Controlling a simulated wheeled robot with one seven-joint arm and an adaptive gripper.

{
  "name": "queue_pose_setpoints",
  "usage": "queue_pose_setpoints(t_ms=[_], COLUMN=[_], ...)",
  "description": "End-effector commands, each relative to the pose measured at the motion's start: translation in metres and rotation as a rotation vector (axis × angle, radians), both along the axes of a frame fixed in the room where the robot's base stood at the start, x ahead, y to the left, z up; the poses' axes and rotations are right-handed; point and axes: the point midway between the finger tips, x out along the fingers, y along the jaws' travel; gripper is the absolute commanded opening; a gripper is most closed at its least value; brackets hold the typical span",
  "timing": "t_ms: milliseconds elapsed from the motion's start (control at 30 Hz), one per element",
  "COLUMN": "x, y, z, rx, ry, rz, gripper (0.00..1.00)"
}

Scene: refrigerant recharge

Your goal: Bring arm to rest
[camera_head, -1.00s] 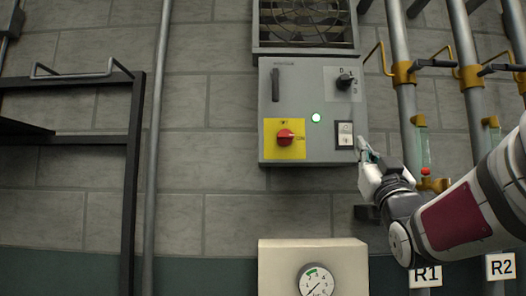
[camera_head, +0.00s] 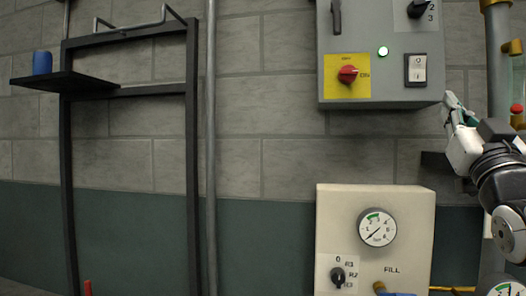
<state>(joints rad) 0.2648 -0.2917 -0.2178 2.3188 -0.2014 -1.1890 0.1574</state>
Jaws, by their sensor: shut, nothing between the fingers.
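My gripper (camera_head: 452,108) is at the right side of the view, just right of the lower right corner of the grey control box (camera_head: 400,68). Its fingers are closed together and empty, pointing up and left. I cannot tell whether they touch the box. The rest of my arm runs out of view at the right edge.
A cream fill box (camera_head: 334,215) with a gauge (camera_head: 377,227) and a selector knob (camera_head: 338,276) stands below. Grey pipes (camera_head: 497,60) stand behind my arm. The wall between is clear.

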Motion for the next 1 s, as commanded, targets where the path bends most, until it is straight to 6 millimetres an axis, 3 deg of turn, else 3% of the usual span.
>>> queue_pose_setpoints(t_ms=[167, 267, 433, 567, 767, 1000], x=[0.003, 0.011, 0.026, 0.025, -0.002, -0.077], y=[0.002, 0.007, 0.026, 0.048, 0.090, 0.140], z=[-0.004, -0.019, -0.072, -0.123, -0.205, -0.295], rx=[0.012, 0.047, 0.139, 0.199, 0.257, 0.277], ry=[0.028, 0.112, 0.376, 0.607, 0.970, 1.414], rz=[0.002, 0.007, 0.027, 0.050, 0.092, 0.146], gripper=[0.00, 0.00, 0.00, 0.00, 0.00, 0.00])
